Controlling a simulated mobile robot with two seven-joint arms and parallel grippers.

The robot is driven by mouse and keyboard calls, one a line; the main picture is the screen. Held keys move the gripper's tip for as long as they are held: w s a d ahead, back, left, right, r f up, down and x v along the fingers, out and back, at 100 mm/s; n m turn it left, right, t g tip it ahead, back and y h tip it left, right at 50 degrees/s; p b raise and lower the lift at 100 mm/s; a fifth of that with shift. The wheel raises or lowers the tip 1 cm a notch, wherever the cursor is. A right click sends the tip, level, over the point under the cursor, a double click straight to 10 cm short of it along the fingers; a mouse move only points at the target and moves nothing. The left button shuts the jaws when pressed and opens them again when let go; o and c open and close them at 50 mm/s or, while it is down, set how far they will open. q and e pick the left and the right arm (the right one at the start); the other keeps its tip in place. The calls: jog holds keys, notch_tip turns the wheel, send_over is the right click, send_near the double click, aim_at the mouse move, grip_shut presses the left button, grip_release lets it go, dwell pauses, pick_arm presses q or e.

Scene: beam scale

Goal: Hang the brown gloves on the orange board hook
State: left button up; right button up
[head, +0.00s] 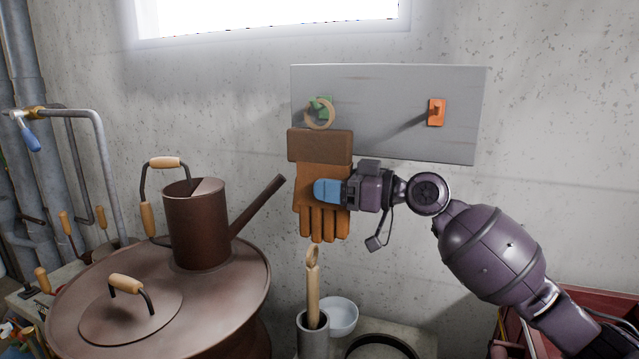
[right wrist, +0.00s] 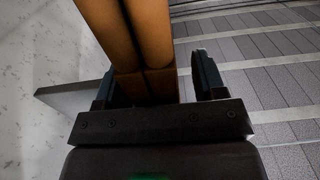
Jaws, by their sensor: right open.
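The brown gloves (head: 322,182) hang by a tan ring (head: 320,115) from the green hook (head: 321,102) on the left of the grey board. They have a dark brown cuff at the top and orange-brown fingers pointing down. The orange hook (head: 437,112) on the board's right side is empty. My right gripper (head: 330,190) is in front of the gloves' middle, its blue fingertips overlapping them. In the right wrist view, part of the gloves (right wrist: 140,50) lies between the two spread jaws (right wrist: 155,80). My left gripper is out of view.
The grey board (head: 380,88) is on the concrete wall. Below the gloves, a wooden-handled tool (head: 313,290) stands in a grey cup (head: 313,338) beside a white bowl (head: 341,317). A brown watering can (head: 196,225) stands on a large round vessel (head: 225,300) at left.

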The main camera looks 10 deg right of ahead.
jog(key=c, duration=1.1)
jog(key=shift+r+p, duration=0.35)
jog(key=shift+r, duration=0.35)
pick_arm(q)
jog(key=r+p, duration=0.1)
jog(key=p, duration=0.1)
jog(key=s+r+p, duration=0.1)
jog(key=p, duration=0.1)
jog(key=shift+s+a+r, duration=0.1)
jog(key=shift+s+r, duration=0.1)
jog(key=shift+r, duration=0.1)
pick_arm(e)
jog(key=s+a, duration=0.3)
jog(key=s, duration=0.2)
jog(key=s+a, duration=0.3)
jog(key=s, duration=0.2)
jog(key=s+a, duration=0.4)
jog(key=s, duration=0.1)
